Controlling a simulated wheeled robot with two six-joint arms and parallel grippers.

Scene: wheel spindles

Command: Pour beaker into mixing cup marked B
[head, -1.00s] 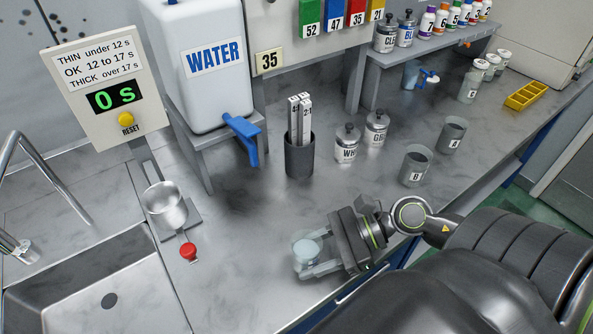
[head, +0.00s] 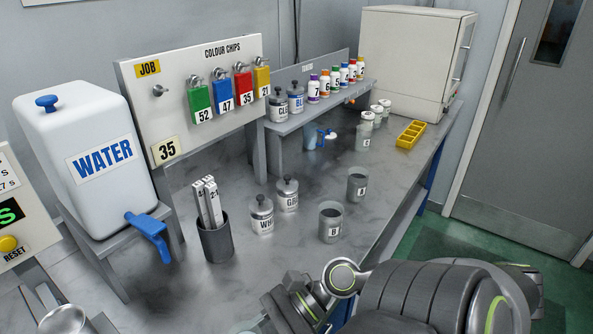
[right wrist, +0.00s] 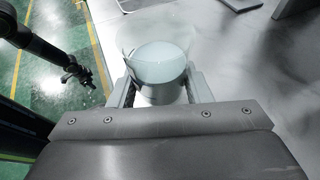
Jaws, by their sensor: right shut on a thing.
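My right gripper (right wrist: 158,92) is shut on a clear glass beaker (right wrist: 128,38) holding a pale, whitish liquid. In the right wrist view the beaker stands between the two fingers. In the head view that gripper is at the bottom edge, mostly cut off, and the beaker is barely seen. The grey mixing cup marked B (head: 330,222) stands upright on the bench, up and to the right of my right wrist. A like cup marked A (head: 357,184) stands behind it. What seems my left gripper (right wrist: 80,76) hangs over the green floor; its jaws are too small to judge.
Two lidded jars, WH (head: 262,214) and GR (head: 287,195), stand left of cup B. A dark holder (head: 215,243) with marked sticks and the water tank (head: 85,165) are further left. A yellow tray (head: 410,134) lies at the far right. Bench before cup B is clear.

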